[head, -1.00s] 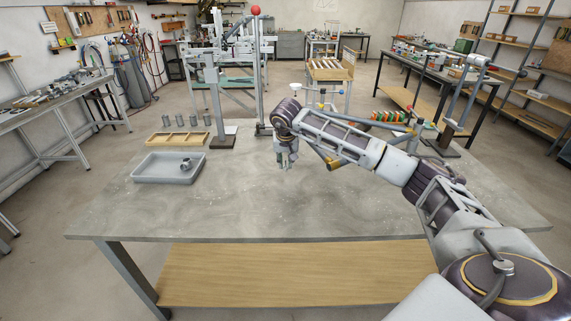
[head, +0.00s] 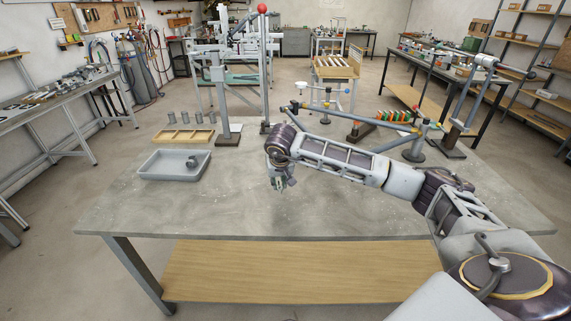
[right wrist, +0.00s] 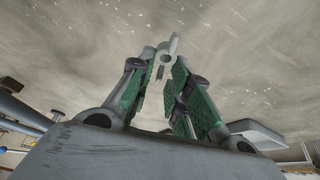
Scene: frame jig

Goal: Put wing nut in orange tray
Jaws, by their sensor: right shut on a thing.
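My right gripper (head: 280,186) hangs over the middle of the table, pointing down. In the right wrist view its green-padded fingers (right wrist: 168,85) are shut on a small light grey piece (right wrist: 174,44) that sticks out past the fingertips. It may be the wing nut, but its shape is partly hidden. No tray looks clearly orange. A yellowish tray with compartments (head: 184,143) stands at the table's back left, away from the gripper. My left gripper is not in view.
A grey tray (head: 174,175) with a round grey part (head: 192,161) stands in front of the yellowish tray. Several grey cylinders (head: 185,118) line up behind it. Posts and bars (head: 385,146) stand behind my right arm. The table's front middle (head: 220,215) is clear.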

